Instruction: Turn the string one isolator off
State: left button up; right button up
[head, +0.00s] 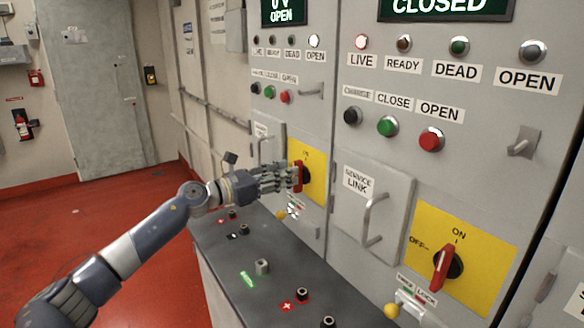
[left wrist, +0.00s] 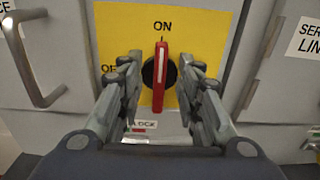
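A red isolator handle (left wrist: 160,78) on a yellow plate (left wrist: 205,25) stands upright, pointing at ON, in the left wrist view. OFF is marked to its left, partly hidden by a finger. My left gripper (left wrist: 160,88) is open, with one finger on each side of the handle and gaps between. In the head view, my left gripper (head: 296,178) reaches the left cabinet's yellow plate (head: 316,187) and partly hides its red handle. A second red isolator handle (head: 443,267), on the right cabinet, points up near ON. No string number is readable. My right gripper is not in view.
A dark console top (head: 240,270) with terminals runs below the panels. A service link door (head: 374,195) with a bar handle stands between the two isolators. Yellow knobs (head: 391,311) stick out below the plates. Red floor (head: 110,225) is open at left.

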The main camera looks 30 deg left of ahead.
aim_at(299, 176)
pick_arm(q)
jog(key=shift+p+x, duration=0.45)
jog(key=shift+x, duration=1.05)
grip_shut()
